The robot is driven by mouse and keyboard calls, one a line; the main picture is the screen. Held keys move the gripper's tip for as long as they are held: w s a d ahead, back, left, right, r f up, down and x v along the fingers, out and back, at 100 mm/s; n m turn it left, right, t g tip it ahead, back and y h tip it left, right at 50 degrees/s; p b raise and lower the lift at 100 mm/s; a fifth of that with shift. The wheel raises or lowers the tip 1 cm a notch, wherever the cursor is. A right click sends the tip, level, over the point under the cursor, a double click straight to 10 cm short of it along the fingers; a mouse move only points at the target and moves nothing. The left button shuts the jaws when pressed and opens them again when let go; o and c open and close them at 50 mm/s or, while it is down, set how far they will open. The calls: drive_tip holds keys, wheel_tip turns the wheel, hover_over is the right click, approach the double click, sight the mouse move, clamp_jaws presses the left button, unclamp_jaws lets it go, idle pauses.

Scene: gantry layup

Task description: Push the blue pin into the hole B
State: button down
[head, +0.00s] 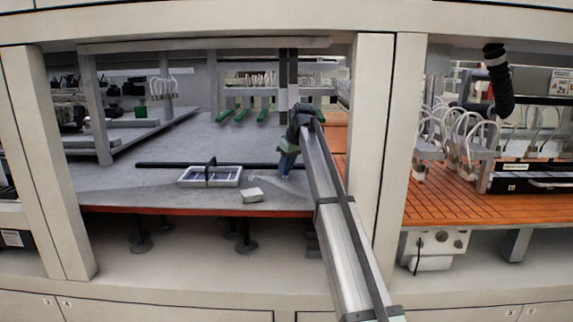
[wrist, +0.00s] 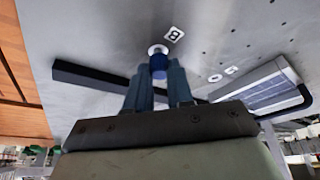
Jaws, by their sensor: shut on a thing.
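The blue pin (wrist: 158,66) is between the two fingertips of my gripper (wrist: 159,76) in the wrist view, and the gripper is shut on it. A white ring (wrist: 157,49) on the grey table lies right at the pin's far end. I cannot tell whether the pin touches the ring or has entered it. A small square white label with a dark mark (wrist: 174,34) sits beside the ring; its letter is too small to read surely. In the head view my gripper (head: 287,168) points down close to the table, and the pin is too small to make out.
A white-framed tray with a black handle (head: 209,177) lies left of my gripper, with a white block (head: 252,195) nearer the front edge. A long black bar (wrist: 90,77) lies across the table (head: 130,190). Two more white rings (wrist: 215,78) (wrist: 231,70) sit near the tray.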

drive_tip(key=shift+f, duration=0.45)
drive_tip(key=c, duration=0.9)
unclamp_jaws()
drive_tip(key=v, duration=1.2)
